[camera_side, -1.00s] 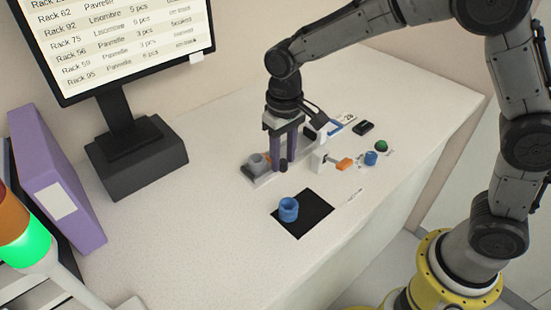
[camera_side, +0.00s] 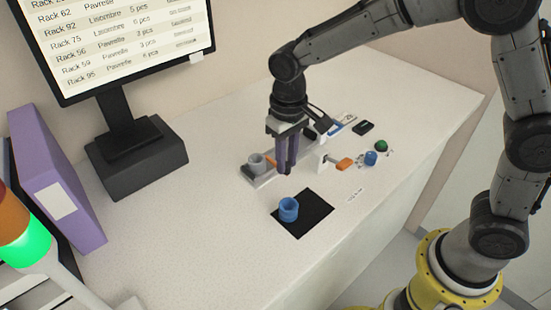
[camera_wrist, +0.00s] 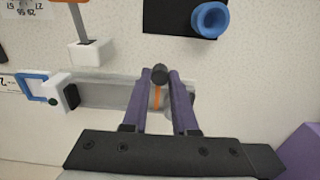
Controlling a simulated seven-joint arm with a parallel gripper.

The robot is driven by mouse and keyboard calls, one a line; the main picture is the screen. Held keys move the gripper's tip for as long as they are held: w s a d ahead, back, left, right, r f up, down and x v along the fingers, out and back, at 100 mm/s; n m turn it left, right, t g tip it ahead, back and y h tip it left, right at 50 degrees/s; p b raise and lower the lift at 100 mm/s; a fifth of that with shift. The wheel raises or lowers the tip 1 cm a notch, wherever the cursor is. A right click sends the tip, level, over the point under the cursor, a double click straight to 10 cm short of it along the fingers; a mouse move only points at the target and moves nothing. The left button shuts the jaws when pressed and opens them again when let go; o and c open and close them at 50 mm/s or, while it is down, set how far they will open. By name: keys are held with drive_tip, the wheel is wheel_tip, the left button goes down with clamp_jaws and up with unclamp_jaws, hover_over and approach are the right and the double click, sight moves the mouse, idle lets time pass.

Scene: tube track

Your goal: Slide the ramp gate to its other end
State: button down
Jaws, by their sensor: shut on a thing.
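The grey rail track (camera_side: 262,180) runs from a grey cup (camera_side: 257,164) at its left end toward the back right. It also shows in the wrist view (camera_wrist: 108,95). My gripper (camera_side: 287,170) points down over the track, right of the grey cup. In the wrist view my gripper (camera_wrist: 160,78) is shut on a dark round knob (camera_wrist: 160,72), which appears to be the ramp gate's handle. An orange strip (camera_wrist: 157,98) shows between the fingers. The fingers hide much of the gate and that part of the track.
A white block (camera_wrist: 90,53) with an orange lever (camera_side: 343,164) stands beside the track. A blue cup (camera_side: 288,209) sits on a black pad (camera_side: 316,214) in front. A small blue cylinder (camera_side: 371,158), a green button (camera_side: 381,146) and a black object (camera_side: 363,128) lie right.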

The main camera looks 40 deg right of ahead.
drive_tip(key=shift+s, duration=1.8)
drive_tip(key=c, duration=0.9)
unclamp_jaws()
drive_tip(key=shift+c, duration=0.2)
drive_tip(key=shift+r, duration=0.1)
drive_tip(key=shift+r, duration=2.45)
